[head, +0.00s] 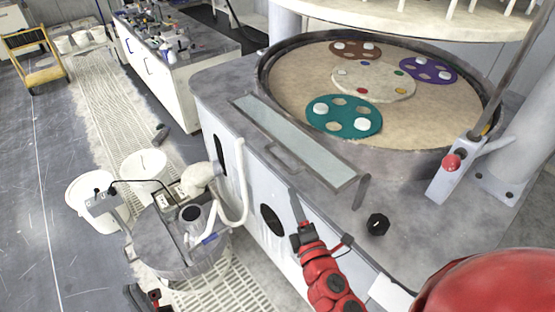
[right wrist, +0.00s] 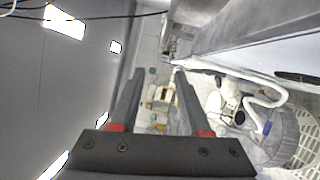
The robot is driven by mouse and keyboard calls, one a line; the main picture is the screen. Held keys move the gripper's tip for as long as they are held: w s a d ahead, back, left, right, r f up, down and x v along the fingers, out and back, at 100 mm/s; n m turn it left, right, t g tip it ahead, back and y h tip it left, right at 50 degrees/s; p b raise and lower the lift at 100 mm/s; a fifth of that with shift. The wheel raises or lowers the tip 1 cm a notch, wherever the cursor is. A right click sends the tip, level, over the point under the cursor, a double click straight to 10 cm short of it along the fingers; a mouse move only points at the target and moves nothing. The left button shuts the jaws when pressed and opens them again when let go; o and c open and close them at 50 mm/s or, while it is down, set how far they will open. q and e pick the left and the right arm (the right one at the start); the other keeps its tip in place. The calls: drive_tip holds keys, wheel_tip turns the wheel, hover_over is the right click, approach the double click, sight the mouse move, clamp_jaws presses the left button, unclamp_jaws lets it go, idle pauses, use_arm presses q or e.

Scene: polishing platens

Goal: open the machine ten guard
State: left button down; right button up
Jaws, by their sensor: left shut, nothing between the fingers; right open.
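The polishing machine (head: 215,85) has a large round platen (head: 290,100) with teal, brown and purple carrier discs on it. A long pale glass panel (head: 300,142) in a grey frame, which looks like the guard, lies along the machine's front edge. No machine number is readable. My right gripper (head: 320,213) is open and empty in front of the machine, below and right of the panel, not touching it. Its two spread fingers also show in the right wrist view (right wrist: 160,80). My left gripper (head: 142,297) is partly visible at the bottom edge, shut and empty, away from the panel.
A grey drum (head: 172,245) with hoses and white buckets (head: 97,200) stand left of the machine. A black knob (head: 377,224) and a post with a red button (head: 451,162) are on the machine's right. A yellow cart (head: 35,60) is far left.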

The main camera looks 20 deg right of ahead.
sight(278, 160)
drive_tip(key=w, duration=0.4)
drive_tip(key=w+p, duration=0.1)
drive_tip(key=w, duration=0.4)
drive_tip(key=w+r+p, duration=0.1)
drive_tip(key=w, duration=0.4)
drive_tip(key=shift+d, duration=0.3)
drive_tip(key=shift+w+f, duration=0.1)
drive_tip(key=shift+w, duration=0.4)
clamp_jaws()
